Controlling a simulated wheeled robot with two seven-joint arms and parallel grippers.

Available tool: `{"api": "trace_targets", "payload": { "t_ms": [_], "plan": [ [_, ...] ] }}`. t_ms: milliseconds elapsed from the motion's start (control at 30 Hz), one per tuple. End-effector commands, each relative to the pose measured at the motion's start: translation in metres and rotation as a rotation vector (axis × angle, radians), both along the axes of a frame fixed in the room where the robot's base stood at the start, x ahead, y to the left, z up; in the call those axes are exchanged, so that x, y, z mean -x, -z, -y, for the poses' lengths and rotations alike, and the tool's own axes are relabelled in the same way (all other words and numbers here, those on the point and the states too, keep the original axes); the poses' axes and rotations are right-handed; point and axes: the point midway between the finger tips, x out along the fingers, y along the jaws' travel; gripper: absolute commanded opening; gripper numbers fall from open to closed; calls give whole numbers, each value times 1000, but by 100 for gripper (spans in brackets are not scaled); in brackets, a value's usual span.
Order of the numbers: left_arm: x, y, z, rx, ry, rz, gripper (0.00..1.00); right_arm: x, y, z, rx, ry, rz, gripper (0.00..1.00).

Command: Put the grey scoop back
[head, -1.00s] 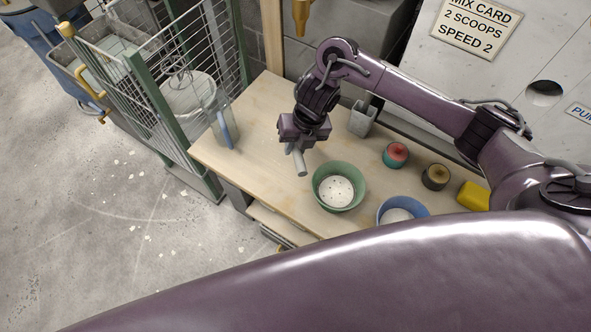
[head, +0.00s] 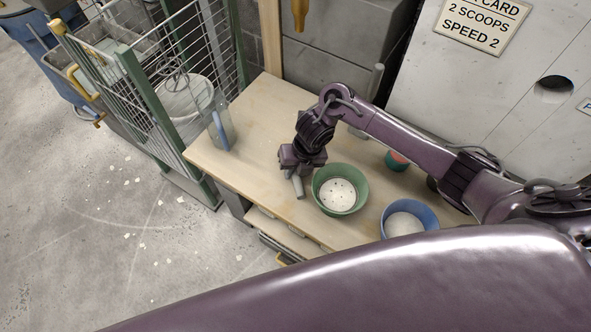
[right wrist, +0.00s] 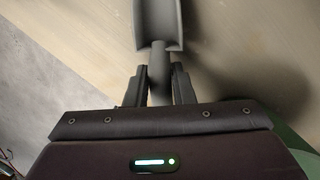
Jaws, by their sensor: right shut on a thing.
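My right gripper (head: 300,168) is shut on the handle of the grey scoop (head: 298,187), low over the wooden table, just left of the green bowl. The right wrist view shows the handle between the two fingers (right wrist: 158,88) and the scoop's trough (right wrist: 160,24) beyond them. The scoop casts a shadow on the table; I cannot tell whether it touches the wood. The green bowl (head: 359,201) holds white powder with dark specks. A grey holder (head: 358,132) behind my right arm is mostly hidden. My left gripper is not in view.
A blue bowl (head: 430,217) with white contents stands right of the green one. A red-topped tub (head: 397,161) is partly behind my arm. A clear jug (head: 222,132) with a blue handle stands at the table's left, beside the green mesh cage (head: 135,90). The table's back left is clear.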

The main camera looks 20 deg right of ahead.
Motion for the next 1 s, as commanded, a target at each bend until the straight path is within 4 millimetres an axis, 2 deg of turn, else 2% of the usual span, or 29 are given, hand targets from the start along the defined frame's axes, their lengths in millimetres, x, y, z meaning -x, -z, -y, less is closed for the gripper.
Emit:
{"api": "trace_targets", "payload": {
  "t_ms": [167, 200, 333, 700, 867, 1000],
  "plan": [
    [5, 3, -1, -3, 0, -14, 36, 0, 2, 0, 0, 0, 1, 0],
    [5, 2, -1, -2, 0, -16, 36, 0, 2, 0, 0, 0, 0, 27],
    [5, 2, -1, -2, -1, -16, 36, 0, 1, 0, 0, 0, 0, 44],
    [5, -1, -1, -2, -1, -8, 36, 0, -4, 1, 0, 0, 1, 44],
    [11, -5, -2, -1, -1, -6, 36, 1, -30, 6, 2, -1, 5, 44],
    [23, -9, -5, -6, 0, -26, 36, 3, -61, 13, 2, -3, 6, 44]
  ]
}}
